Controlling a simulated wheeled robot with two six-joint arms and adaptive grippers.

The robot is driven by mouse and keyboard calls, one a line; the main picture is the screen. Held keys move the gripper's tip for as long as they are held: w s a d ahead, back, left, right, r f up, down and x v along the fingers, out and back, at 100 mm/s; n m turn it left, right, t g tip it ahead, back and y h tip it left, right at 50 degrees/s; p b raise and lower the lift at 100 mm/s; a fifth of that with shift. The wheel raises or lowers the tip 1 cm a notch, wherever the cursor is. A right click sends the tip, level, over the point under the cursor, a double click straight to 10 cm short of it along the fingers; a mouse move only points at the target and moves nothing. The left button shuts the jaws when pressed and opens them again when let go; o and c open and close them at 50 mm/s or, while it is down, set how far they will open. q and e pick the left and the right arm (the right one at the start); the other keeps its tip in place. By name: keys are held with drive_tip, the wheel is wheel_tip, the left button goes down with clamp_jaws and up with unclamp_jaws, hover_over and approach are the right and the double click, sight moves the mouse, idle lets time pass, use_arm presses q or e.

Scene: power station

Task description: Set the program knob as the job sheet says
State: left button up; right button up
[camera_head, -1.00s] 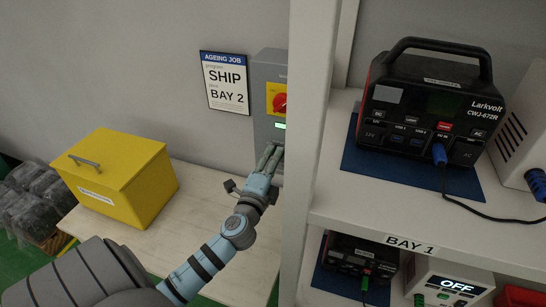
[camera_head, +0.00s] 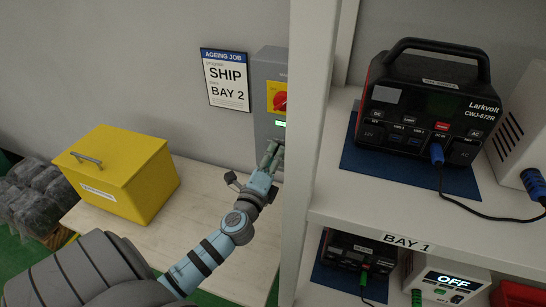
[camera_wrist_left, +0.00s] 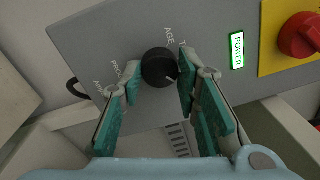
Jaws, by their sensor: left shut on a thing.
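The job sheet (camera_head: 228,80) on the wall reads "AGEING JOB", program "SHIP", and "BAY 2". The grey control box (camera_head: 269,66) is mounted right of it, partly hidden by the shelf post. My left gripper (camera_head: 272,150) is at the lower part of this box. In the left wrist view, the black program knob (camera_wrist_left: 159,66) sits between the fingers of my left gripper (camera_wrist_left: 160,82), shut on it. My right gripper is not in view.
A red rotary switch (camera_wrist_left: 300,36) on a yellow plate and a lit green "POWER" sign (camera_wrist_left: 237,50) share the panel. A yellow box (camera_head: 120,175) stands on the bench (camera_head: 190,225). The shelf (camera_head: 350,205) with a Larkvolt power station (camera_head: 428,103) is at right.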

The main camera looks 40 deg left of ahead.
use_arm(q)
drive_tip(key=o, duration=1.2)
drive_tip(key=shift+c, duration=0.2)
drive_tip(key=r+v, duration=0.1)
drive_tip(key=v, duration=1.1)
drive_tip(key=shift+f, duration=0.45)
